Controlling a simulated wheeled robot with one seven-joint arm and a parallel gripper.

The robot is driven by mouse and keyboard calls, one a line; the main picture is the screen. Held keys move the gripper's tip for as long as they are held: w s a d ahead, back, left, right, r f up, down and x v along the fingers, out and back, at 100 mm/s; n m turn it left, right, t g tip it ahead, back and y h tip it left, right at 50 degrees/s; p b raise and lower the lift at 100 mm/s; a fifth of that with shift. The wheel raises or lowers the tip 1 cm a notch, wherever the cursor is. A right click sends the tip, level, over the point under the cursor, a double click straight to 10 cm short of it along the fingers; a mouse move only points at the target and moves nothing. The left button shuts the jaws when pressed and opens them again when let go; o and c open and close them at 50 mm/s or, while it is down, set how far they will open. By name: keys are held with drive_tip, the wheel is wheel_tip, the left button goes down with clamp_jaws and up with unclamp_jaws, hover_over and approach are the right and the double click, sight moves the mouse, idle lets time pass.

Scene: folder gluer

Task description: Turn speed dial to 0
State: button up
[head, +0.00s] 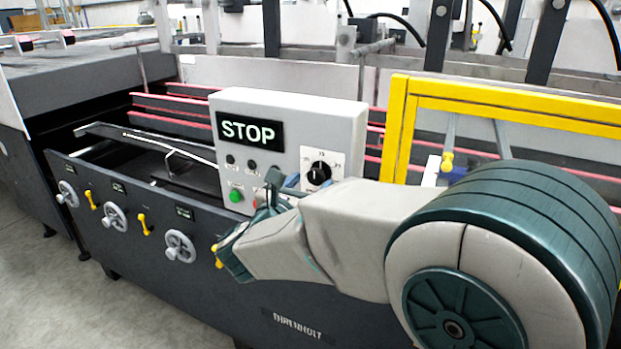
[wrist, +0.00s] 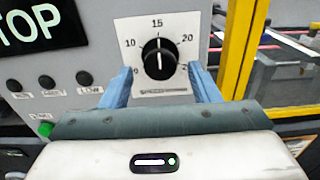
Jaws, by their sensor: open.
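The speed dial (wrist: 158,58) is a round black knob on a white scale plate, with 10, 15 and 20 legible around it and a 0 at lower left. Its white line stands about vertical; I cannot tell for sure which end is the pointer. The dial also shows in the head view (head: 318,173), on the grey control box. My gripper (wrist: 160,69) is open, its two blue fingers either side of the knob in the wrist view, apart from it as far as I can see. In the head view my gripper (head: 283,180) is in front of the box's lower part.
The grey control box (head: 290,106) carries a STOP display (head: 249,131), small black knobs and a green button (head: 236,195). A red button beside it is partly hidden by my gripper. A yellow frame (head: 396,125) stands to the right. Handwheels (head: 180,246) line the dark side panel.

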drive_tip(key=shift+w+d, duration=0.2)
drive_tip(key=shift+w, duration=0.3)
drive_tip(key=c, duration=1)
